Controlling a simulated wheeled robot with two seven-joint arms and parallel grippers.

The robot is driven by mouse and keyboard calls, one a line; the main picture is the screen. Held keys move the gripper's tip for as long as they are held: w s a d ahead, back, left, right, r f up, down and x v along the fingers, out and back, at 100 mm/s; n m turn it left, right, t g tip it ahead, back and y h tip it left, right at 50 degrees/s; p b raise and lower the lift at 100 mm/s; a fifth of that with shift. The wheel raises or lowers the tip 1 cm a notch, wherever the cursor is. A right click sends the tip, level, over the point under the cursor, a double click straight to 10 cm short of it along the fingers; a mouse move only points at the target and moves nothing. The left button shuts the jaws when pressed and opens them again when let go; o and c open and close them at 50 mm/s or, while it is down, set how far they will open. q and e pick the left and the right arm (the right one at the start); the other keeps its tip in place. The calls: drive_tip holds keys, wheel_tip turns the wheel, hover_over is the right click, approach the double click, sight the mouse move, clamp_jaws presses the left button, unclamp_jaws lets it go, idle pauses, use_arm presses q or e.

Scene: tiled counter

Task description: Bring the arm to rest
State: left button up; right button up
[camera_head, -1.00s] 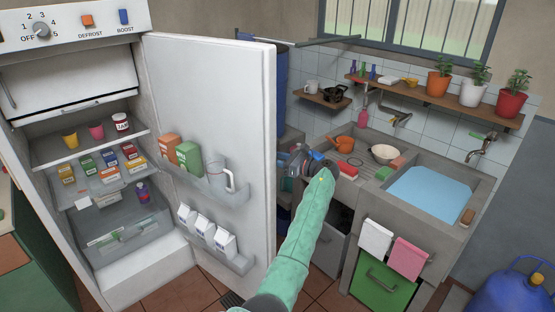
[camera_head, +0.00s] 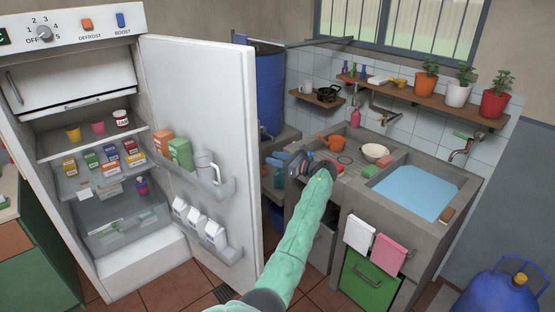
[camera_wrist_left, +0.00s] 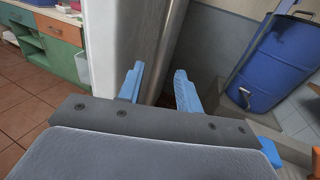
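My left arm (camera_head: 300,240), in a green sleeve, reaches up from the bottom middle of the head view. Its gripper (camera_head: 300,165) is in front of the sink counter, just right of the open fridge door (camera_head: 215,130). In the left wrist view the two blue fingers (camera_wrist_left: 158,88) stand apart with nothing between them. The door's edge and a grey wall lie beyond them. My right gripper is not in view.
The open fridge (camera_head: 100,250) holds jars, cartons and cups. A stone sink (camera_head: 440,225) with hanging towels stands right. A blue barrel (camera_head: 270,90) is behind the door; it also shows in the wrist view (camera_wrist_left: 285,60). A blue gas bottle (camera_head: 500,295) stands lower right.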

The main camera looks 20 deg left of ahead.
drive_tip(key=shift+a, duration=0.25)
